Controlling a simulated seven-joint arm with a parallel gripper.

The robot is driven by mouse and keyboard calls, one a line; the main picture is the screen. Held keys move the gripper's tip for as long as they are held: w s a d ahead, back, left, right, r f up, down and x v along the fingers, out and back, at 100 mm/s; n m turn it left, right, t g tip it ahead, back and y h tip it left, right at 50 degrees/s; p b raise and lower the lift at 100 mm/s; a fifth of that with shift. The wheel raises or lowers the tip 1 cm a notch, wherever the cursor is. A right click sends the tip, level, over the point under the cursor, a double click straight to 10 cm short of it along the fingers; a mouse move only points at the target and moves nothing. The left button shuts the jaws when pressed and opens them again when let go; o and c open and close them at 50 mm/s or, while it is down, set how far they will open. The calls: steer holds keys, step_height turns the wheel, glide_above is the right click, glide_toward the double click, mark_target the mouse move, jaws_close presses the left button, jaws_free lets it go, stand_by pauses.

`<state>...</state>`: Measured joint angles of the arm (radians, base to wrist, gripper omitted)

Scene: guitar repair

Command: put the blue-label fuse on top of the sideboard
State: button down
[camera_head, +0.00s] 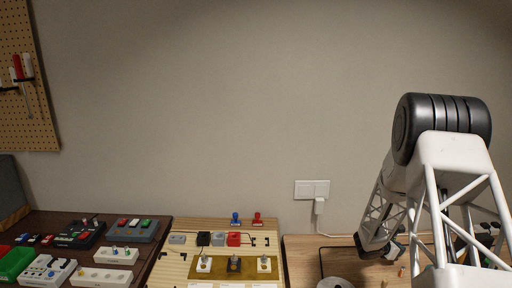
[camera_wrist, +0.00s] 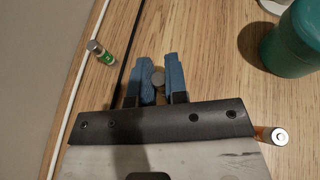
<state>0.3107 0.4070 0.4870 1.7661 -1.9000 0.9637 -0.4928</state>
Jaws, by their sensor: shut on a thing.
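My gripper (camera_wrist: 160,84) has blue fingers and is shut on a small fuse (camera_wrist: 158,77). Only its round grey end shows between the fingertips, and its label is hidden. In the head view my gripper (camera_head: 392,250) is low at the right, over a light wooden top (camera_head: 300,258), and the held fuse cannot be made out there. A green-label fuse (camera_wrist: 103,52) lies left of the fingers in the wrist view. Another fuse (camera_wrist: 277,136), with an orange part, is at the right. I cannot tell which surface is the sideboard.
A teal container (camera_wrist: 292,42) is right of my gripper in the wrist view. A dark cable (camera_wrist: 126,45) runs just left of the fingers. A dark top (camera_head: 145,262) at the left holds several boxes and devices. A pale board (camera_head: 180,226) with components lies in the middle.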

steer(key=shift+v, duration=3.35)
steer(key=s+a+r+n+t+y, duration=0.1)
steer(key=s+a+r+n+t, duration=0.1)
steer(key=a+r, duration=0.5)
steer(key=shift+r, duration=0.2)
steer(key=shift+s, duration=0.1)
steer(key=shift+f, duration=3.15)
steer(key=shift+f, duration=0.1)
steer(key=shift+f, duration=1.75)
steer(key=shift+f, duration=0.2)
